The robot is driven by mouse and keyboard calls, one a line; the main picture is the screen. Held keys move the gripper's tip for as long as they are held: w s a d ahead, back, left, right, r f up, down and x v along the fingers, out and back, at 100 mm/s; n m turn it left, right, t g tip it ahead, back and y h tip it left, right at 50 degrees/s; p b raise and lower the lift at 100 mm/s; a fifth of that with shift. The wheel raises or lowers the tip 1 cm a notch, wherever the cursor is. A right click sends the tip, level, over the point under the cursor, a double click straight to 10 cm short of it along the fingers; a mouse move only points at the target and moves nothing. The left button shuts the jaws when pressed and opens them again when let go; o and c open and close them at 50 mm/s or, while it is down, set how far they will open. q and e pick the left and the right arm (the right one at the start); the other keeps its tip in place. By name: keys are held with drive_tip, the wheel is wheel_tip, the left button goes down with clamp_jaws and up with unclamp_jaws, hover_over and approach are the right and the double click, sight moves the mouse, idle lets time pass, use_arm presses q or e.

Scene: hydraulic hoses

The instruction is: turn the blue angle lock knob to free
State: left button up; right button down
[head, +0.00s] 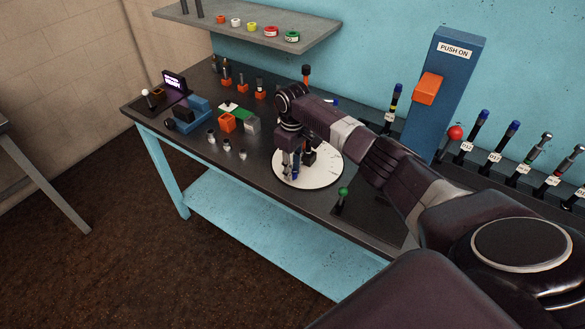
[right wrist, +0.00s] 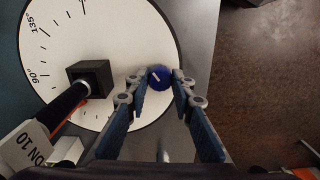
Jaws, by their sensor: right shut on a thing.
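The blue angle lock knob (right wrist: 158,77) is a small round knob with a pale line across its top, at the edge of the white angle dial (right wrist: 115,35) in the right wrist view. The dial (head: 325,172) lies flat on the bench in the head view and carries degree marks. My right gripper (right wrist: 160,88) points down at the knob, its fingers on either side of it, shut on it. In the head view my right gripper (head: 291,172) stands over the dial's near left part and mostly hides the knob. My left gripper is not in view.
A black block (right wrist: 92,75) on the dial holds a dark hose labelled DN 10 (right wrist: 65,103), close beside my fingers. A green-topped lever (head: 343,192) stands right of the dial. Small fittings (head: 227,122) lie left. A blue PUSH ON post (head: 445,85) stands behind.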

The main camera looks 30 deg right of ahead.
drive_tip(key=n, duration=0.5)
drive_tip(key=shift+n, duration=0.3)
drive_tip(key=n, duration=0.5)
drive_tip(key=shift+r+n, duration=0.1)
drive_tip(key=shift+n, duration=0.2)
drive_tip(key=c, duration=1.7)
unclamp_jaws()
drive_tip(key=shift+o, duration=0.2)
wheel_tip(320, 180, up, 12)
